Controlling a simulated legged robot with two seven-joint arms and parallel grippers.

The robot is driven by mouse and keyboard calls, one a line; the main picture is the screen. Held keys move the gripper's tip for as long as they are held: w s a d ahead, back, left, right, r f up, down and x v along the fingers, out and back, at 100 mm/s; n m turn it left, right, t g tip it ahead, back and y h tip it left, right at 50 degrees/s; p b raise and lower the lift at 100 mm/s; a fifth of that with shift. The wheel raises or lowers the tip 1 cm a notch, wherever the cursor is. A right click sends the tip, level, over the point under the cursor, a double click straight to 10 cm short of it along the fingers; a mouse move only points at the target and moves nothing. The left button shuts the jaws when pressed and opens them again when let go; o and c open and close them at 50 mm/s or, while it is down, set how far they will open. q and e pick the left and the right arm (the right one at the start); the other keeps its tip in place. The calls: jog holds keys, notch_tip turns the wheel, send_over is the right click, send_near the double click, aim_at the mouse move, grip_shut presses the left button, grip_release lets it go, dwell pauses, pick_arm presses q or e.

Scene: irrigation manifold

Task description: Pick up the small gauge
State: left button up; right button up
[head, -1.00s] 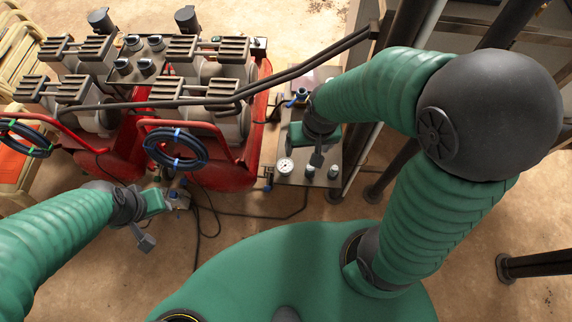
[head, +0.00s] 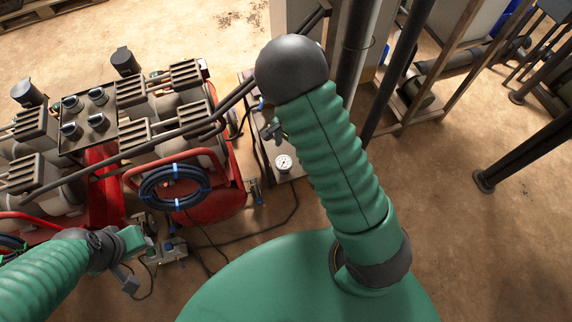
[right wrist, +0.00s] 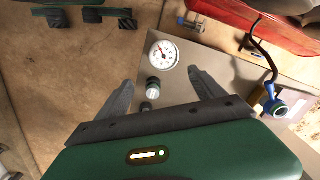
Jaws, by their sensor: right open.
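The small gauge (head: 284,163) has a round white dial and stands on a grey plate (head: 300,168) beside the red machine. In the right wrist view the gauge (right wrist: 163,56) shows whole, its dial facing the camera, a little beyond the fingertips. My right gripper (right wrist: 160,78) is open and empty, its two fingers apart on either side of a grey-topped fitting (right wrist: 152,88). In the head view my right arm hides most of this gripper (head: 273,130). My left gripper (head: 140,265) is at the lower left, away from the gauge; its jaw opening is unclear.
A red-framed machine (head: 215,200) with a coiled blue-black hose (head: 174,187) stands left of the plate. A blue-handled valve (right wrist: 273,105) is right of my right gripper. Dark posts (head: 400,70) rise behind my right arm. The floor at right is mostly clear.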

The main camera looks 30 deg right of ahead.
aim_at(284, 162)
jog(key=f, duration=0.2)
jog(key=shift+a+f, duration=0.2)
jog(key=shift+f, duration=0.2)
jog(key=a+f, duration=0.1)
jog(key=f, duration=0.1)
jog(key=a+f+b, duration=0.1)
jog(key=shift+w+a+f, duration=0.2)
jog(key=shift+a+f, duration=0.15)
jog(key=shift+a, duration=0.05)
jog(key=f, duration=0.3)
jog(key=shift+w+d, duration=0.1)
jog(key=shift+d, duration=0.3)
jog(key=shift+w+d+f, duration=0.1)
jog(key=shift+d+f, duration=0.1)
jog(key=shift+d, duration=0.2)
jog(key=shift+a+r, duration=0.2)
jog(key=shift+a, duration=0.2)
jog(key=c, duration=0.5)
jog(key=shift+a, duration=0.2)
jog(key=c, duration=0.5)
jog(key=shift+d, duration=0.2)
jog(key=c, duration=0.5)
pick_arm(q)
jog(key=shift+a+f, duration=0.35)
jog(key=shift+f, duration=0.2)
jog(key=shift+a+f, duration=0.35)
jog(key=shift+f, duration=0.2)
pick_arm(e)
jog(key=shift+o, duration=0.2)
jog(key=shift+d, duration=0.15)
